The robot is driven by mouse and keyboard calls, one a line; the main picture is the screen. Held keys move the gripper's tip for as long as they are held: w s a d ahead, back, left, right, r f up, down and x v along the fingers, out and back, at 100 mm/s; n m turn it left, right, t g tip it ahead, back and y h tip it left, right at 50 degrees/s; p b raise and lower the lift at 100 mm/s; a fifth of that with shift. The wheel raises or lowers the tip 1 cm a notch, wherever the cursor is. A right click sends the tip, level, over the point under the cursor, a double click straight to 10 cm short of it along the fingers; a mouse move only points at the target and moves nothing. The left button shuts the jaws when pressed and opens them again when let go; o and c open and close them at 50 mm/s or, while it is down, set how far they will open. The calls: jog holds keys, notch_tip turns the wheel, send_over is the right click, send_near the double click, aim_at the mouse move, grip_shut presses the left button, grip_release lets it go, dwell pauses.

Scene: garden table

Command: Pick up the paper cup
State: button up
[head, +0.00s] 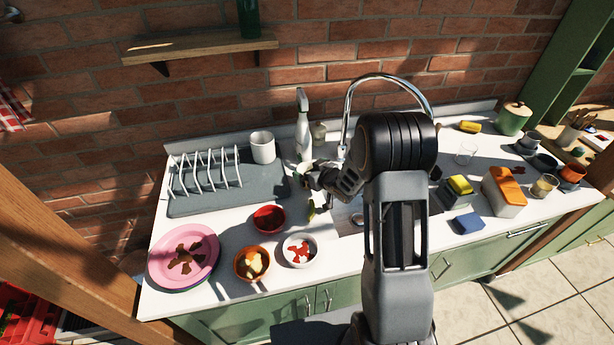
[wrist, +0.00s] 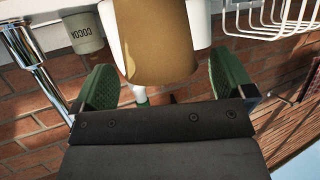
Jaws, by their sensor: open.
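A tan-brown tapered object, which looks like the paper cup (wrist: 155,45), shows in the wrist view at the top middle. It lies beyond and between the green finger pads of my gripper (wrist: 165,85). The pads stand apart, with a gap to either side of it, and nothing is held. In the head view my gripper (head: 312,188) is low over the counter, right of the grey drying mat. I cannot make out the cup in the head view; my gripper and arm may hide it.
A white mug (head: 263,147) and a dish rack (head: 205,172) stand left of my gripper. The tap (head: 348,105) arches nearby. Bowls (head: 268,218) and pink plates (head: 183,255) are in front.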

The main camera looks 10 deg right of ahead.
jog(key=shift+w+a+f, duration=0.15)
jog(key=shift+w+f, duration=0.1)
jog(key=shift+w, duration=0.2)
jog(key=shift+c, duration=0.3)
jog(key=c, duration=0.8)
jog(key=shift+r, duration=0.1)
